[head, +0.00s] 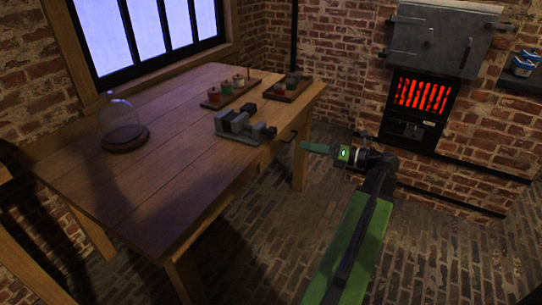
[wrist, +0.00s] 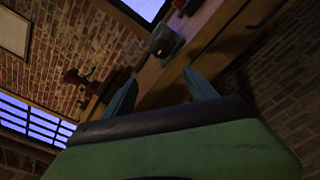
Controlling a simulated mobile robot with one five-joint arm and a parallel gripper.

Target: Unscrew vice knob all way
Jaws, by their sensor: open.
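The grey vice (head: 240,126) sits near the right edge of the wooden table (head: 120,190). A dark part at its right end (head: 270,132) may be the knob; it is too small to be sure. My gripper (head: 303,146) is beyond the table's right edge, to the right of the vice and apart from it, pointing left. In the wrist view my gripper (wrist: 163,88) has its two fingers apart with nothing between them. A grey rounded thing (wrist: 165,43) ahead of the fingers may be part of the vice.
A glass dome (head: 121,112) stands at the table's left. Two racks, one with coloured jars (head: 227,90) and a darker one (head: 288,88), stand behind the vice. A furnace (head: 420,97) glows on the right wall. The near tabletop is clear.

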